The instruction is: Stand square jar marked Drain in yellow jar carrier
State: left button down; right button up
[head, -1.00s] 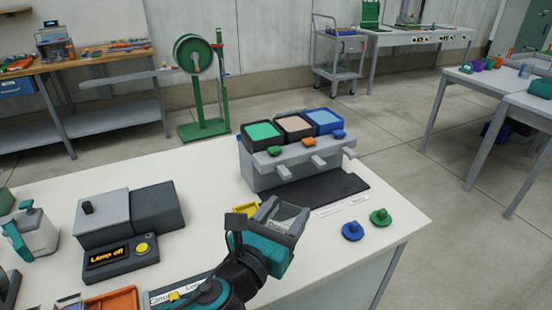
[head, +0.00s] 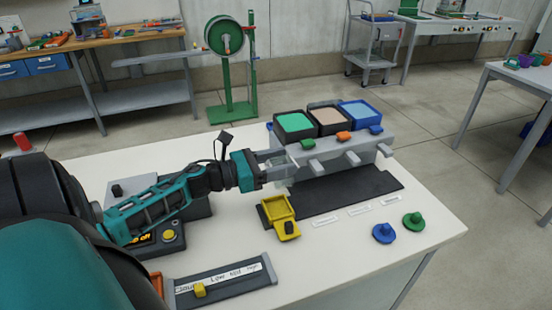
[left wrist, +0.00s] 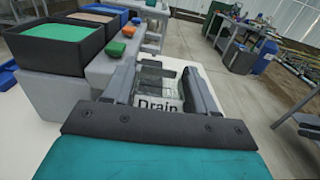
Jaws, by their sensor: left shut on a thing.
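A clear square jar marked Drain (left wrist: 157,98) is between the fingers of my left gripper (left wrist: 163,85). In the head view my left gripper (head: 277,166) is shut on the jar (head: 283,171), in front of the grey dispenser's left end. The jar's lower part is hard to make out there. The yellow jar carrier (head: 277,208) sits on the left end of the dark mat, below and apart from the gripper. It looks empty. My right gripper is not in view.
The grey dispenser (head: 340,150) has green, beige and blue bins on top and spouts in front. A dark mat (head: 350,192) lies before it. Blue (head: 384,232) and green (head: 413,223) knobs lie at right.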

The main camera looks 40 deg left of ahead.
pick_arm(q)
jog(key=shift+s+a+r, duration=0.1)
jog(key=shift+a, duration=0.35)
jog(key=shift+f+b, duration=1.55)
jog(key=shift+f, duration=0.9)
notch_tip(320, 180, down, 4)
jog(key=b, duration=0.3)
jog(key=shift+f, duration=0.1)
jog(key=shift+f+b, duration=0.55)
jog(key=shift+b, duration=0.25)
jog(key=shift+f, duration=0.1)
jog(key=c, duration=0.8)
grip_release()
jog(key=o, duration=0.5)
jog(key=shift+o, duration=0.2)
